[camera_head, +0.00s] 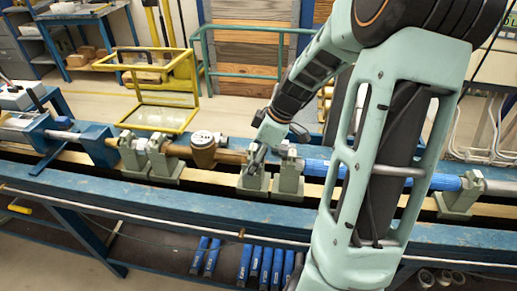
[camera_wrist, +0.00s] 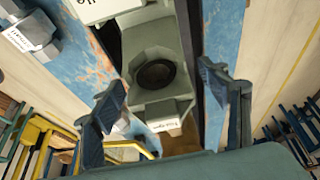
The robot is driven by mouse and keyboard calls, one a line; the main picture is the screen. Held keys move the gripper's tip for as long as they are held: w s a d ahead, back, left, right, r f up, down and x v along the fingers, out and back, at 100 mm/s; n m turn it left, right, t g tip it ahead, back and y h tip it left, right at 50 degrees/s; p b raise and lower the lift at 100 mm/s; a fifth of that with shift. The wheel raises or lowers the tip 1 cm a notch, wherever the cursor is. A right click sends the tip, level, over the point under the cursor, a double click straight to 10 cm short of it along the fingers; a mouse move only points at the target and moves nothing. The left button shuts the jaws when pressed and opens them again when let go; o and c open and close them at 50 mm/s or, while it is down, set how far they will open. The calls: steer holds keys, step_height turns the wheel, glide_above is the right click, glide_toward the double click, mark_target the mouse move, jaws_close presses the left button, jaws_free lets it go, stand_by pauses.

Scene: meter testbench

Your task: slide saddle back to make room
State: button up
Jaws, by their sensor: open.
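Several grey-green saddles stand along the blue bench rail in the head view. One saddle (camera_head: 255,183) is right below my gripper (camera_head: 257,158), and another saddle (camera_head: 288,178) stands just right of it. A pair of saddles (camera_head: 131,155) is farther left, next to a brass meter (camera_head: 203,150). In the wrist view my gripper (camera_wrist: 162,108) is open, its two fingers apart. A grey-green saddle (camera_wrist: 160,48) with a dark round opening and a white label shows between and beyond the fingers. I cannot tell whether the fingers touch it.
A blue pipe (camera_head: 333,169) runs right from the saddles to another saddle (camera_head: 458,203). A yellow frame (camera_head: 160,117) stands behind the rail at left. Several blue-handled items (camera_head: 254,268) sit below the bench. My arm hides part of the pipe.

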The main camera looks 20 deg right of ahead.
steer(key=shift+x, duration=2.4)
jaws_close()
